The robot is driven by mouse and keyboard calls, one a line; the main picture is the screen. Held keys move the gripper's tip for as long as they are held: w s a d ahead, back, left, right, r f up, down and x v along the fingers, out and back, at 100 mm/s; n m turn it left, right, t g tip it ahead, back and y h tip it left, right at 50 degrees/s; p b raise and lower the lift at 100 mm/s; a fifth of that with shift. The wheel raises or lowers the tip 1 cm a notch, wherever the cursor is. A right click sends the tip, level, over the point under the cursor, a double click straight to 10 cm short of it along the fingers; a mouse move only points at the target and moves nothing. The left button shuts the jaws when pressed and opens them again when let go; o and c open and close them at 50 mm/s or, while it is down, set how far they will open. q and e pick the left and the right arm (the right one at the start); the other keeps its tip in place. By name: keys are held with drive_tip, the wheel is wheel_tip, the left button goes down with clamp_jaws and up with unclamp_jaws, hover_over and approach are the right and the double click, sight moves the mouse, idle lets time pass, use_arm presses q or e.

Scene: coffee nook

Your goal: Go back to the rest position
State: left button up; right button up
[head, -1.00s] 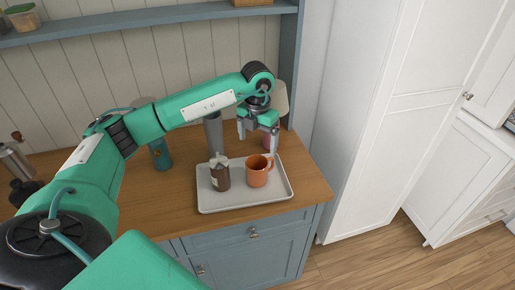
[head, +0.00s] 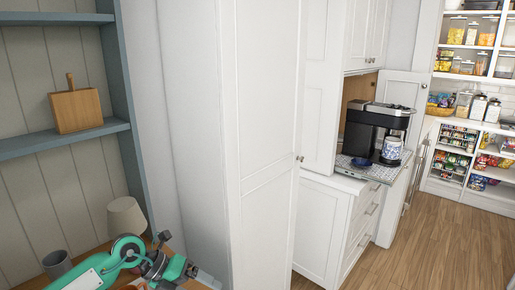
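My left arm's green wrist and gripper (head: 178,270) show small at the bottom left of the head view, over the wooden counter. The fingers are too small and cut off to tell open from shut, or whether anything is between them. My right gripper is not in view. The orange mug, the brown jar and most of the tray are out of view below.
A beige lampshade-like object (head: 127,218) and a grey cup (head: 57,263) stand behind my arm. A blue shelf (head: 60,142) holds a wooden board (head: 76,107). A tall white cabinet (head: 255,140) is to the right. A coffee machine (head: 376,128) stands beyond, with open floor (head: 440,245) in front.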

use_arm(q)
drive_tip(key=s+d+r+n+t+h, duration=0.3)
drive_tip(key=d+r+n+t+h, duration=0.4)
drive_tip(key=d+r+h, duration=0.25)
drive_tip(key=w+a+f+n+t+y, duration=0.1)
drive_tip(key=a+f+n+t+y, duration=0.1)
drive_tip(key=a+n+t+y, duration=0.6)
drive_tip(key=a+f+n+t+y, duration=0.15)
drive_tip(key=n+t+y, duration=0.3)
drive_tip(key=n, duration=0.65)
drive_tip(key=s+a+f+n+g+y, duration=0.5)
drive_tip(key=a+f+n+g+y, duration=0.15)
drive_tip(key=f, duration=0.35)
drive_tip(key=s+a+f+n+g, duration=0.1)
drive_tip(key=s+f+n+g, duration=0.1)
drive_tip(key=s+f+g, duration=0.6)
drive_tip(key=s+a+f+n+g, duration=0.15)
drive_tip(key=s+f, duration=0.35)
drive_tip(key=s, duration=0.8)
wheel_tip(320, 180, down, 30)
drive_tip(key=s+d+f+g, duration=0.1)
drive_tip(key=g, duration=0.1)
drive_tip(key=s+a+f+g, duration=0.1)
drive_tip(key=s+a+f, duration=0.2)
drive_tip(key=s+f, duration=1.6)
drive_tip(key=shift+s+a+f, duration=0.15)
drive_tip(key=shift+a+f, duration=0.05)
